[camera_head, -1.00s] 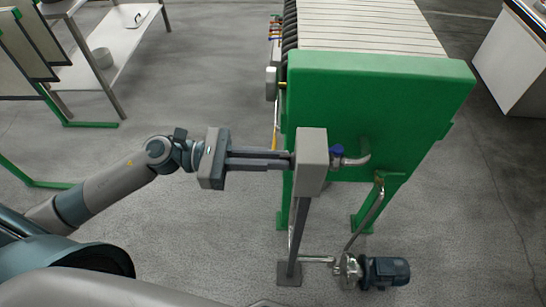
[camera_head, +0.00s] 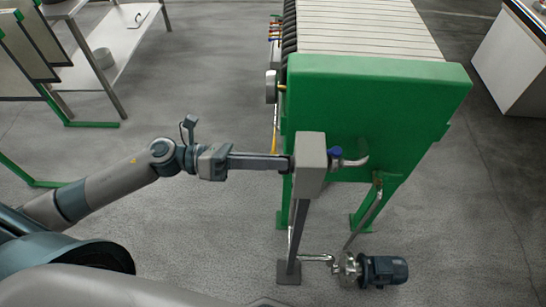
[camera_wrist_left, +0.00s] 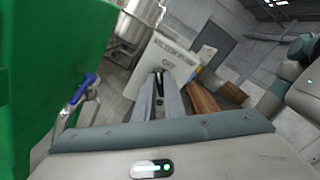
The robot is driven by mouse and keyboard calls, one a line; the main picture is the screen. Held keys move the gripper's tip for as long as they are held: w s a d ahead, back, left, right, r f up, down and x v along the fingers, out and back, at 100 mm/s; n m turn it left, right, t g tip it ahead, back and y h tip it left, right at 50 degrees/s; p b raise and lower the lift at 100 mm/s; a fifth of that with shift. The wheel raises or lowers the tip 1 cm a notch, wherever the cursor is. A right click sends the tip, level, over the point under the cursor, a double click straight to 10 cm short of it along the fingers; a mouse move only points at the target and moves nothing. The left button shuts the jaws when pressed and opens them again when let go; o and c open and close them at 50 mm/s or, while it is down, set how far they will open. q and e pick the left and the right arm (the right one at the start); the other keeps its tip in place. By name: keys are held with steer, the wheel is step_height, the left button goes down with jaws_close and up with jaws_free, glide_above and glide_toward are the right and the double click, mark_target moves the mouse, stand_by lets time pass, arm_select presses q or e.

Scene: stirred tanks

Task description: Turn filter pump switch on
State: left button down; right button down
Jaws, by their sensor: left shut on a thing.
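The filter pump switch box is a grey box (camera_head: 311,160) on a post in front of the green filter press. In the left wrist view its pale lettered panel (camera_wrist_left: 168,52) faces me, with blurred text. My left gripper (camera_head: 286,163) reaches it from the left, its fingers level and seen edge-on. In the left wrist view the fingertips (camera_wrist_left: 158,88) are closed on a small dark switch knob (camera_wrist_left: 159,84) at the panel. The knob is mostly hidden between the fingers, so its setting is not clear. My right gripper is out of view.
The green press end (camera_head: 375,110) stands just behind the box, with a blue-handled valve (camera_head: 335,152) close beside it. A pump motor (camera_head: 384,271) sits on the floor below. A shelf table (camera_head: 125,35) stands at upper left.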

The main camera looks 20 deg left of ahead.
arm_select(q)
steer(key=shift+w+f+n+p, duration=0.1)
steer(key=shift+n+p, duration=2.25)
steer(key=shift+n, duration=2.75)
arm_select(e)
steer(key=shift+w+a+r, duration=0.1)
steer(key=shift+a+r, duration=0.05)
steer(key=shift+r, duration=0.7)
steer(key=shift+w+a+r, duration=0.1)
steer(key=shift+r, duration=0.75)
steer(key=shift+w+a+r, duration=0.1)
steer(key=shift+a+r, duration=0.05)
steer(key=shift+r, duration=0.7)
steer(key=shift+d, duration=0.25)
arm_select(q)
steer(key=c, duration=1.8)
jaws_free()
steer(key=shift+c, duration=0.2)
steer(key=shift+a+f, duration=0.1)
